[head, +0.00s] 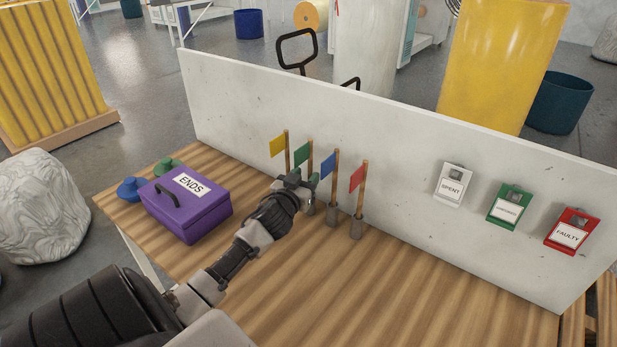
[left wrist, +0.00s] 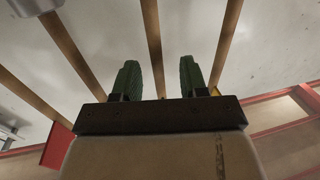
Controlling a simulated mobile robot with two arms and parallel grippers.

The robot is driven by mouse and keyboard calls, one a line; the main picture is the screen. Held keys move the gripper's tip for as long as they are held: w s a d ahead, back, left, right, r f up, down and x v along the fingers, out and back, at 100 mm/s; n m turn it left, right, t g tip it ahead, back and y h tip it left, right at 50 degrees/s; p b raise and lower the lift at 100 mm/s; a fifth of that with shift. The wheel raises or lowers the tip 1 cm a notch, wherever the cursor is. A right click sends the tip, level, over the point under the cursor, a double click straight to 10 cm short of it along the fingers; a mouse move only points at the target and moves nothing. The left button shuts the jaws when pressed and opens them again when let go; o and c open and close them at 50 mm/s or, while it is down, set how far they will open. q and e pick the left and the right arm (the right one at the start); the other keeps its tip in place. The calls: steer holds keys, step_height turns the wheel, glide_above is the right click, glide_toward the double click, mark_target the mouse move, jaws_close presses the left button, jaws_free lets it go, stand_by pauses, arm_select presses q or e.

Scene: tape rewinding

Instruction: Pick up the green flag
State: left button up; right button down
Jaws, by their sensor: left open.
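The green flag (head: 302,154) stands upright on a thin wooden pole in a row of flags on the workbench. The yellow flag (head: 277,146) is to its left; the blue flag (head: 328,165) and red flag (head: 357,179) are to its right. My left gripper (head: 293,181) is at the green flag's pole, below the cloth, and hides part of it. In the left wrist view, a wooden pole (left wrist: 153,45) stands between the two open green-padded fingers, apparently the green flag's. The red flag (left wrist: 57,148) shows at the lower left there. My right gripper is not in view.
A purple ENDS box (head: 188,208) sits left of the flags, with a blue knob-shaped piece (head: 130,189) and a green one (head: 166,166) beside it. A white panel (head: 400,150) stands behind the flags, with several labelled holders. The bench front right is clear.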

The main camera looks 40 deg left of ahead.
mark_target(309, 175)
arm_select(q)
steer(key=x, duration=0.4)
steer(key=shift+w+f, duration=0.25)
steer(key=shift+w, duration=0.1)
jaws_close()
